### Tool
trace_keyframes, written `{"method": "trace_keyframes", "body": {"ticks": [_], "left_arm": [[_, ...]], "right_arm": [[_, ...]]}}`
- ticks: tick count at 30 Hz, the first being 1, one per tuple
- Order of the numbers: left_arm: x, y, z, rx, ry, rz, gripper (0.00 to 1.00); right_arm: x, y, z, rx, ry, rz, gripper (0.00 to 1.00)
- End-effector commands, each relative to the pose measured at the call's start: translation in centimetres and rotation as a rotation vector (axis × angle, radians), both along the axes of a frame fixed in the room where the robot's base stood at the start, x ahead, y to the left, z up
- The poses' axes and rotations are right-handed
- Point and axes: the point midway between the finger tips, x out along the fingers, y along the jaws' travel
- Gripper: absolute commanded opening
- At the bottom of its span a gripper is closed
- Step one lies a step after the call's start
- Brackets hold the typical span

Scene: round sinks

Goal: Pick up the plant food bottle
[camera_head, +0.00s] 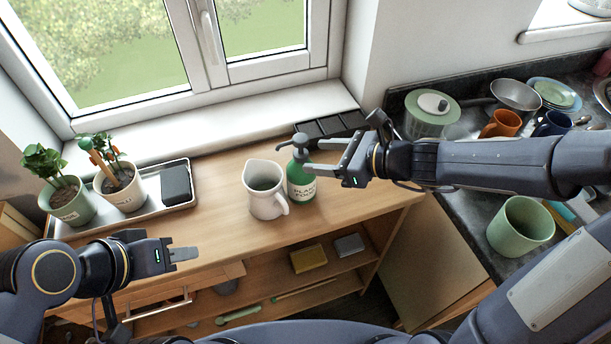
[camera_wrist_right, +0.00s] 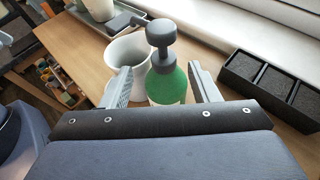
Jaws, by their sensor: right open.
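The plant food bottle (camera_head: 300,182) is green with a grey pump head and a white label, and stands upright on the wooden table. My right gripper (camera_head: 322,157) is open at the bottle's right side in the head view. In the right wrist view the bottle (camera_wrist_right: 167,84) shows between the two open fingers of the right gripper (camera_wrist_right: 160,88), its pump rising above them. I cannot tell whether the fingers touch it. My left gripper (camera_head: 184,254) is over the table's front left, apart from the bottle; whether its jaws are open is unclear.
A white pitcher (camera_head: 266,199) stands close to the bottle's left, and also shows in the right wrist view (camera_wrist_right: 124,50). A black divided tray (camera_head: 330,126) lies behind. Potted plants on a tray (camera_head: 148,212) stand left. The table between the plants and pitcher is clear.

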Motion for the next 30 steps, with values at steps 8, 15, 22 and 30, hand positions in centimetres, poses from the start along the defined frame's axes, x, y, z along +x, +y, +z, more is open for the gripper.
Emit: {"method": "trace_keyframes", "body": {"ticks": [8,15,22,30], "left_arm": [[0.0,0.0,0.4,0.000,0.000,0.000,0.36],[0.0,0.0,0.3,0.000,0.000,0.000,0.36],[0.0,0.0,0.3,0.000,0.000,0.000,0.36],[0.0,0.0,0.3,0.000,0.000,0.000,0.36]], "right_arm": [[2.0,2.9,-1.6,-0.002,0.001,0.005,0.55],[2.9,4.6,-2.4,-0.002,-0.002,0.002,0.55],[2.9,4.6,-2.4,-0.003,-0.004,0.002,0.51],[2.9,4.6,-2.4,-0.003,-0.004,0.002,0.16]]}}
